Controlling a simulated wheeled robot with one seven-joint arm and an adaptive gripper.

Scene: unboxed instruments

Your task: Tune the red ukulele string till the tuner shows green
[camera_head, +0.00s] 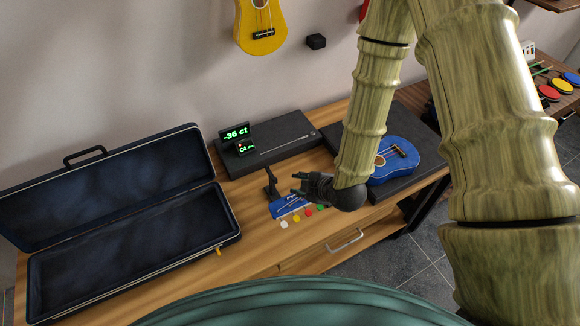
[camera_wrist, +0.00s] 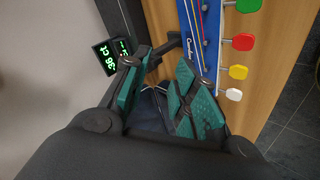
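The blue ukulele's body (camera_head: 395,158) lies on a dark case on the bench, and its blue headstock (camera_head: 290,205) extends left past my forearm. White, yellow, red and green pegs line its near side; the red peg (camera_head: 308,213) also shows in the wrist view (camera_wrist: 243,42). The tuner display (camera_head: 235,133) reads -36 ct in green, with a smaller C4 display below it; the -36 ct display shows in the wrist view (camera_wrist: 105,57) too. My gripper (camera_head: 297,185) is open and empty above the headstock, apart from the pegs. My forearm hides the neck.
An open empty dark case (camera_head: 130,215) fills the bench's left. A black box (camera_head: 275,142) lies behind the headstock, and a small black stand (camera_head: 270,184) rises beside it. A yellow ukulele (camera_head: 261,25) hangs on the wall. Bare wood shows in front of the pegs.

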